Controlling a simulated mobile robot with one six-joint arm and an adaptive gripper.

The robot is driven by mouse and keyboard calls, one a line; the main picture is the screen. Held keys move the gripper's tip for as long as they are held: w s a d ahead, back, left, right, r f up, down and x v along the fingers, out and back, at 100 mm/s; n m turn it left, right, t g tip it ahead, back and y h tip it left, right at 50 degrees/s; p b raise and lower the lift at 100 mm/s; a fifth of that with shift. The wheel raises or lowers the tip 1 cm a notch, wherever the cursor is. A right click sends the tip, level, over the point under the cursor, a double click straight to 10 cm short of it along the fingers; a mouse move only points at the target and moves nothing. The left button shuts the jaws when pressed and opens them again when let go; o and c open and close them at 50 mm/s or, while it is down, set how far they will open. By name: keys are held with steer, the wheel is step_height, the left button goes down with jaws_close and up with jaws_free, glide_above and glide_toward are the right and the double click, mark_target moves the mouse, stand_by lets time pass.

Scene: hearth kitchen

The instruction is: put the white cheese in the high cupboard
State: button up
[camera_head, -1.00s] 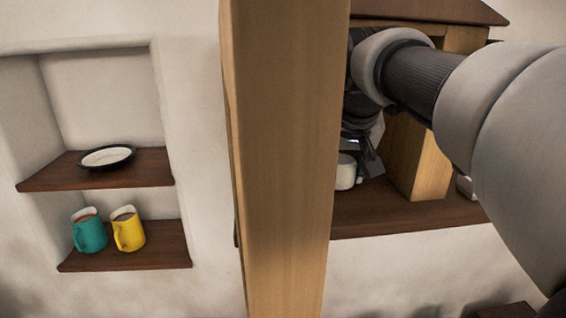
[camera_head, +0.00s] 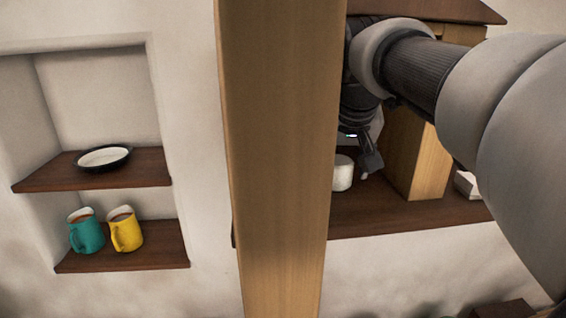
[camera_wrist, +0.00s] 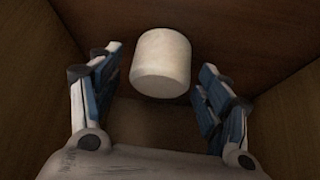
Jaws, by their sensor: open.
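The white cheese (camera_head: 342,173) is a short pale cylinder. It stands on the dark wooden floor of the high cupboard (camera_head: 420,217), inside the left bay. In the wrist view the white cheese (camera_wrist: 161,64) stands upright just beyond and between my fingertips, with dark gaps on both sides. My gripper (camera_wrist: 159,72) is open, its two blue-lined fingers spread apart. In the head view my gripper (camera_head: 368,160) reaches into the cupboard beside the cheese, with one finger visible; the wooden panel hides part of this area.
A tall wooden panel (camera_head: 277,160) stands in front, left of the cupboard bay. A wooden divider (camera_head: 417,160) is right of my gripper, with a pale object (camera_head: 467,184) beyond it. A wall niche holds a black-rimmed dish (camera_head: 103,158), teal mug (camera_head: 87,233) and yellow mug (camera_head: 126,231).

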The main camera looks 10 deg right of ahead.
steer(key=d+v, duration=0.1)
steer(key=v, duration=0.9)
steer(key=s+a+f+n+g, duration=0.1)
steer(key=s+f, duration=1)
steer(key=f, duration=0.2)
steer(key=s+a+f+n+y+p, duration=0.1)
steer(key=s+f, duration=1)
steer(key=f, duration=0.2)
steer(key=shift+a+f+g, duration=0.15)
steer(key=shift+a+g, duration=0.25)
